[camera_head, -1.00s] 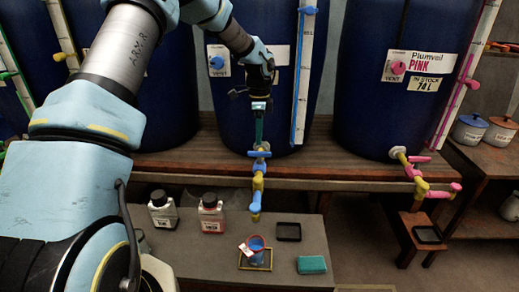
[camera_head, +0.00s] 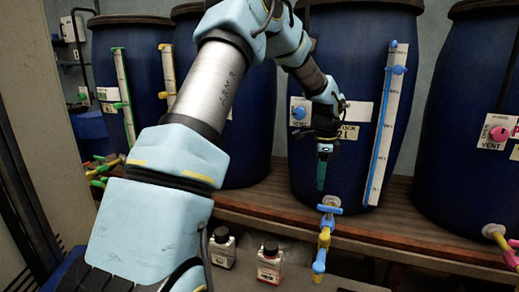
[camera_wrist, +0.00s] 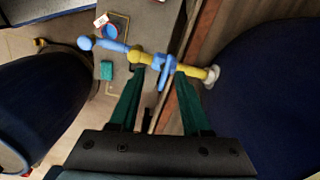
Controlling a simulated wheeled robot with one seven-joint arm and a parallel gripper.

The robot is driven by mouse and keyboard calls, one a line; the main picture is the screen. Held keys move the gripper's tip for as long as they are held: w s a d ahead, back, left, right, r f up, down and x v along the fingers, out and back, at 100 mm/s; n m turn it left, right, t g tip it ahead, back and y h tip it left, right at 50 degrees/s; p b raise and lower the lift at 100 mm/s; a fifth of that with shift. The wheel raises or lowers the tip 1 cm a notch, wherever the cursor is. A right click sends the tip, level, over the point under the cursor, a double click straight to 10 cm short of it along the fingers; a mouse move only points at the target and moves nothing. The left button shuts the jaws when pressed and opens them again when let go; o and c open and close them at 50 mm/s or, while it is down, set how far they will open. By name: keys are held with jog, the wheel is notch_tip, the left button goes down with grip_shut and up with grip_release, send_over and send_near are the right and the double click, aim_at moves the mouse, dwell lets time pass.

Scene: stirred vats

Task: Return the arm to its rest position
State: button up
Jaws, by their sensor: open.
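My arm (camera_head: 218,85) reaches from the lower left across the head view and bends down at the wrist. My gripper (camera_head: 321,184) hangs fingers-down in front of a blue vat, just above a blue-and-yellow tap (camera_head: 325,238). In the wrist view its two green fingers (camera_wrist: 159,82) are apart with nothing held between them. The tap's blue handle (camera_wrist: 165,72) shows beyond the fingertips; whether they touch it I cannot tell.
Blue vats (camera_head: 350,90) stand along a wooden shelf (camera_head: 385,228).

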jog(key=s+a+n, duration=0.5)
jog(key=a+n, duration=0.1)
jog(key=a, duration=0.4)
jog(key=s+a+r+n+t, duration=0.1)
jog(key=s+a+n, duration=0.5)
jog(key=a, duration=0.4)
jog(key=s+a+r+n, duration=0.1)
jog(key=s+a+n, duration=0.5)
jog(key=a, duration=0.4)
jog(key=shift+s+r+n, duration=0.25)
jog(key=shift+n, duration=0.65)
